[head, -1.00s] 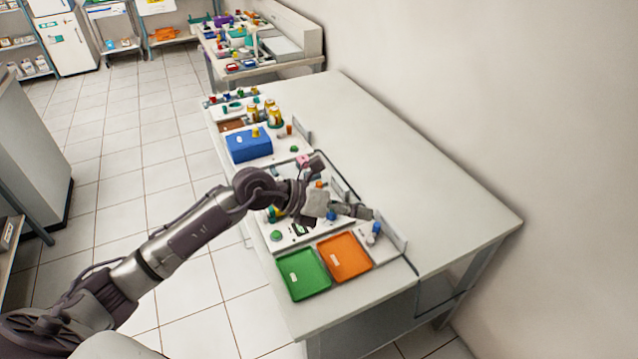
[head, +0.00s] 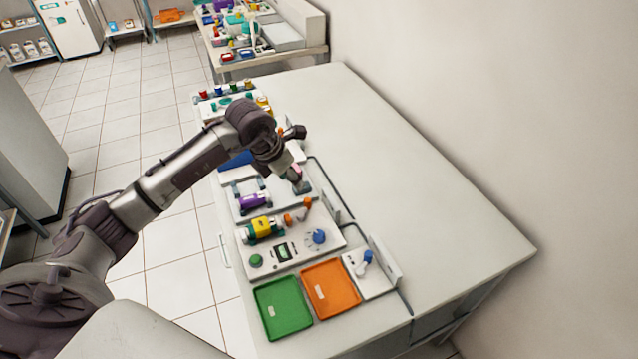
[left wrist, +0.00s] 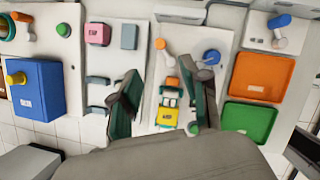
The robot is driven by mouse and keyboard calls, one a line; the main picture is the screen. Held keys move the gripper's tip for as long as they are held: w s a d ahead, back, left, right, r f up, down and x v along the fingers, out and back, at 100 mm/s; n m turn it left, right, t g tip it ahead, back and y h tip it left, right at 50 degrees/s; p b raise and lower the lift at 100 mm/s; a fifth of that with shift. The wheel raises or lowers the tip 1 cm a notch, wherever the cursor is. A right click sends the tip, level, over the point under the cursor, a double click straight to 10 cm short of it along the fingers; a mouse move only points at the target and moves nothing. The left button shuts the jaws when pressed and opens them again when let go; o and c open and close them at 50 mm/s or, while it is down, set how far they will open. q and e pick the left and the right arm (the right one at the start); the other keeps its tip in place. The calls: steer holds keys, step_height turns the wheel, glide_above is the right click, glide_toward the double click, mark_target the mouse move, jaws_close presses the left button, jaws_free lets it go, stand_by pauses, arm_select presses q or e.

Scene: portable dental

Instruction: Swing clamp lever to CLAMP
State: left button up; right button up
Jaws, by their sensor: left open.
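A lever with an orange grip (head: 306,203) stands on the white panel, behind the yellow-and-green cylinder (head: 263,228); I take it as the clamp lever. A second orange piece (head: 288,219) is beside the cylinder. In the left wrist view the orange-gripped lever (left wrist: 160,44) is above the fingers, and the cylinder (left wrist: 168,108) shows between them. My left gripper (head: 300,184) is open and empty above the panel, just beyond the lever in the head view. Its fingers also show in the left wrist view (left wrist: 164,103). Lever markings are unreadable.
A blue knob (head: 318,237) and a green button (head: 256,261) are on the same panel. A green tray (head: 283,310), an orange tray (head: 331,289) and a blue-tipped lever (head: 366,260) are nearer. A purple part (head: 253,201) lies left. The table's right side is clear.

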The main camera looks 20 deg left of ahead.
arm_select(q)
steer(key=p, duration=0.2)
glide_above(307, 199)
steer(key=s, duration=0.2)
steer(key=f, duration=0.7)
steer(key=shift+a, duration=0.2)
steer(key=x, duration=0.4)
steer(key=shift+w+f, duration=0.1)
steer(key=shift+f, duration=0.05)
steer(key=shift+w+f, duration=0.15)
steer(key=shift+f, duration=0.45)
steer(key=shift+c, duration=0.3)
jaws_close()
arm_select(e)
steer(key=shift+s+a+r, duration=0.1)
steer(key=shift+s+r, duration=1.05)
steer(key=shift+r, duration=0.05)
